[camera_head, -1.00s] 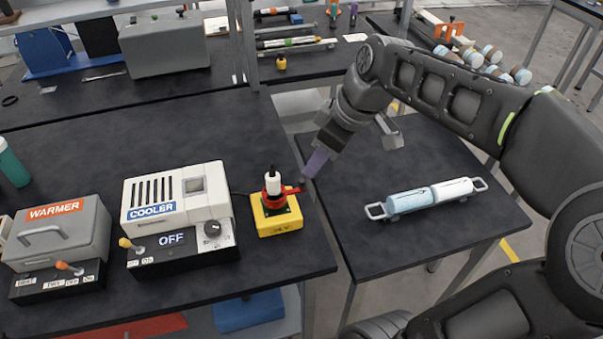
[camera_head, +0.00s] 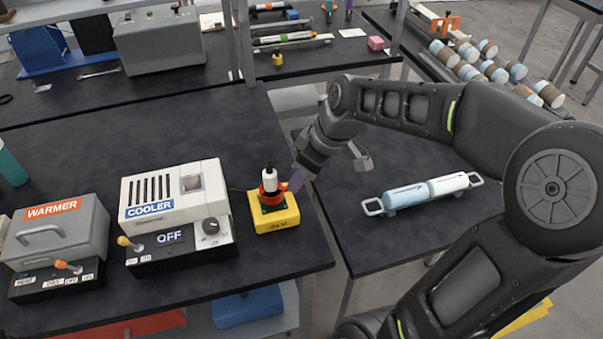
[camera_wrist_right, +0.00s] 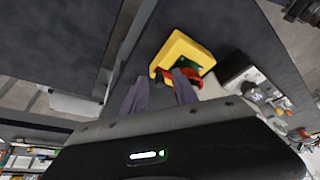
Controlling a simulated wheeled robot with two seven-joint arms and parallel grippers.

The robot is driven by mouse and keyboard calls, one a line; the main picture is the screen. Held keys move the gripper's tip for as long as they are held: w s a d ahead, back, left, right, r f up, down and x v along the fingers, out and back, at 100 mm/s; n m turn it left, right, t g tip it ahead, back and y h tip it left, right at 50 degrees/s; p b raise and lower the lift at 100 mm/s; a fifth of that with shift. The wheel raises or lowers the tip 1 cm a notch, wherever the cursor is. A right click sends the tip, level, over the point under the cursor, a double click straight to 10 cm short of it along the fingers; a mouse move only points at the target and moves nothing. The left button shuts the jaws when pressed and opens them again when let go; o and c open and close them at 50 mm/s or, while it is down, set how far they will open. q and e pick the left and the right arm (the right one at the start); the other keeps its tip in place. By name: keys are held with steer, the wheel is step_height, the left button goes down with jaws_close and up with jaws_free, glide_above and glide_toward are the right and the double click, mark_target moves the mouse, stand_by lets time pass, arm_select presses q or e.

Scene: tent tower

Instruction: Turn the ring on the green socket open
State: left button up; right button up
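The yellow box (camera_head: 277,219) stands near the right edge of the left table. On it are the green socket (camera_head: 263,206), a red ring (camera_head: 269,187) and a white upright plug-like piece with a dark tip (camera_head: 269,174). My right gripper (camera_head: 296,181) is just right of the ring, its purple fingers low beside it. In the right wrist view the fingers (camera_wrist_right: 161,83) are apart, with the red ring (camera_wrist_right: 194,78) by the right-hand finger. I cannot tell whether they touch. The ring's red handle is largely hidden in the head view. My left gripper is out of view.
The white cooler (camera_head: 172,190), reading OFF, stands left of the box, and the grey warmer (camera_head: 55,232) farther left. A rack with a blue and white cylinder (camera_head: 425,191) lies on the right table. A gap separates the two tables.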

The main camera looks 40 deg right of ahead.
steer(key=shift+c, duration=0.5)
jaws_close()
steer(key=shift+s+m, duration=0.15)
steer(key=shift+m, duration=0.15)
steer(key=s+a+m+g+h+b, duration=0.1)
steer(key=a+m+h+b, duration=0.2)
steer(key=m+b, duration=0.3)
steer(key=s+a+m+g+h+b, duration=0.1)
steer(key=a+m+b, duration=0.4)
steer(key=m, duration=0.6)
steer(key=shift+s+a+h+b, duration=0.35)
steer(key=shift+s+h+b, duration=0.25)
steer(key=shift+h, duration=0.5)
steer(key=shift+m, duration=0.3)
